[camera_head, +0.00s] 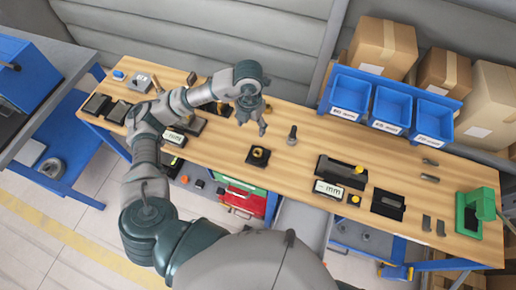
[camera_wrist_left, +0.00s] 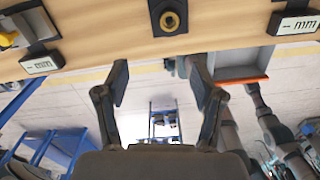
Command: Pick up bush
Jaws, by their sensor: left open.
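The bush seems to be the small yellow-brass ring (camera_head: 259,152) in a square black block (camera_head: 251,160) near the middle of the wooden bench. In the left wrist view the brass ring (camera_wrist_left: 170,20) shows at the top, with a dark centre, in its black block (camera_wrist_left: 156,8). My left gripper (camera_head: 252,125) is open and empty above the bench, behind the block in the head view. Its fingers (camera_wrist_left: 159,78) are spread wide in the left wrist view, below the ring and apart from it. My right gripper is not in view.
A dark upright peg (camera_head: 293,136) stands right of the block. Black fixtures with labels (camera_head: 328,189) lie farther right, near a green frame (camera_head: 461,214). Blue bins (camera_head: 347,97) and cardboard boxes (camera_head: 380,50) stand at the back right. Bare bench surrounds the block.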

